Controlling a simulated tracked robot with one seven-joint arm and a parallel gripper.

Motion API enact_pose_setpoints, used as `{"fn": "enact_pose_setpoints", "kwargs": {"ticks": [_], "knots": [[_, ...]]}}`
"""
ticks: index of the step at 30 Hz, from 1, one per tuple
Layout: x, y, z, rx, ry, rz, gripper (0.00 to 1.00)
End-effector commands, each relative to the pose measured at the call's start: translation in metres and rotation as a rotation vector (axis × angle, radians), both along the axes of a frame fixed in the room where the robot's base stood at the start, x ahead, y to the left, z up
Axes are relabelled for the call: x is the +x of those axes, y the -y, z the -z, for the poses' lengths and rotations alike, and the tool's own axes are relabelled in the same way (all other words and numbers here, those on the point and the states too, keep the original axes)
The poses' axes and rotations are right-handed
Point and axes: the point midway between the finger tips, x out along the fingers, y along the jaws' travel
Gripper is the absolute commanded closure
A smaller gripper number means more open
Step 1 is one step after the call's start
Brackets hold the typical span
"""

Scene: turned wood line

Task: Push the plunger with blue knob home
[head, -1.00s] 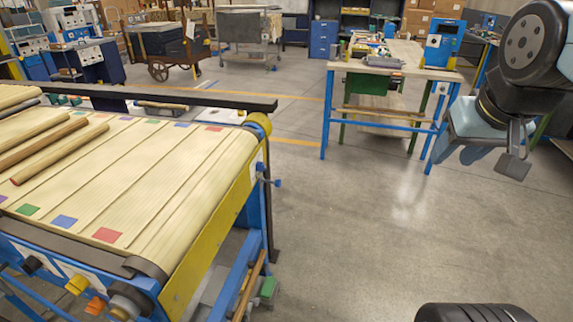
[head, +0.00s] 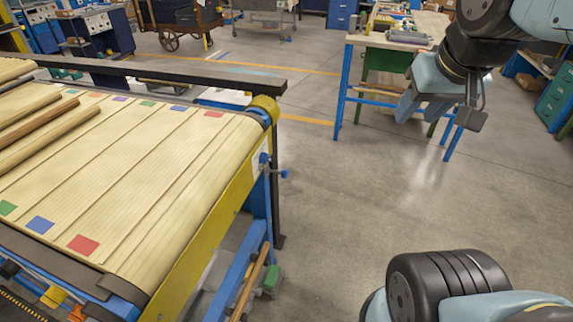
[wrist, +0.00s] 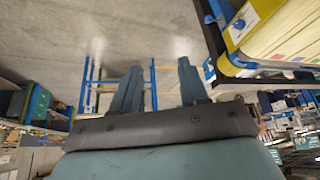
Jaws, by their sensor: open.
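A small plunger with a blue knob (head: 284,174) sticks out from the right-hand side of the conveyor, near its far corner. It stands out to the right of a pale plate (head: 257,164) on the yellow side rail. In the wrist view, a blue round part (wrist: 239,24) shows on the yellow rail at the upper right; I cannot tell if it is the knob. My gripper (head: 418,110) hangs in the air to the right of the knob, well apart from it. Its two fingers (wrist: 158,70) are spread, with nothing between them.
The conveyor (head: 160,190) with a pale slatted belt and several wooden rods fills the left. A dark bar (head: 180,80) runs along its far edge. A workbench with blue legs (head: 345,95) stands behind my gripper. Open floor (head: 335,215) lies between conveyor and arm.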

Motion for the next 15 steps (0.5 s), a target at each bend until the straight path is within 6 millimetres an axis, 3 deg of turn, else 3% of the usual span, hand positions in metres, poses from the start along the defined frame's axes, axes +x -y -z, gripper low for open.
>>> {"fn": "enact_pose_setpoints", "kwargs": {"ticks": [5,15], "knots": [[0.005,-0.003,0.003,0.019,-0.027,0.01,0.38],[0.048,-0.037,0.04,0.186,-0.256,0.107,0.37]]}}
